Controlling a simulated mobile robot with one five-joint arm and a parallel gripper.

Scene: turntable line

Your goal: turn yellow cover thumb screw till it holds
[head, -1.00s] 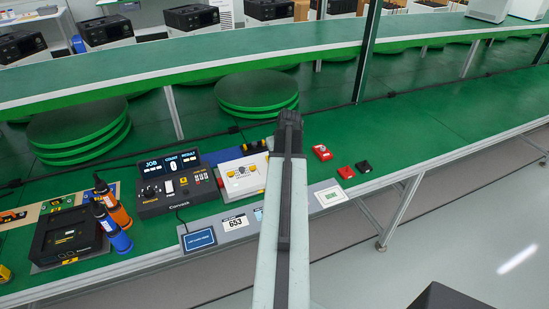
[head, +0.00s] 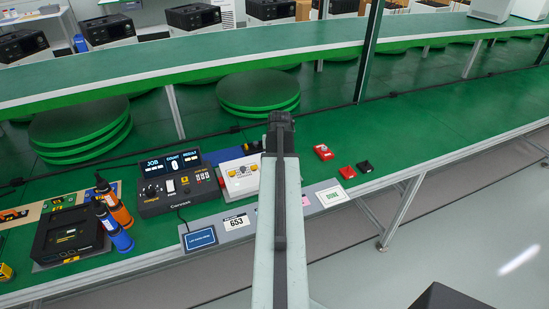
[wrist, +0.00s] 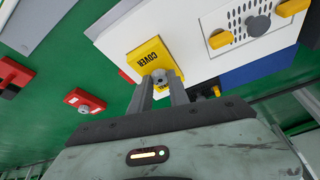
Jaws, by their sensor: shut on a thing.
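The yellow cover (wrist: 150,60), lettered COVER, lies on one end of the white unit (wrist: 195,38) in the wrist view. A small grey thumb screw (wrist: 162,78) stands at the cover's edge. My gripper (wrist: 161,86) is shut on the thumb screw, with one finger on each side of it. In the head view my arm hides the cover and the screw, and only part of the white unit (head: 238,176) shows left of the arm.
A control box (head: 172,188) with a lit display stands left of the white unit. Red blocks (head: 322,152) and a small black block (head: 364,166) lie to the right. The green belt beyond them is clear.

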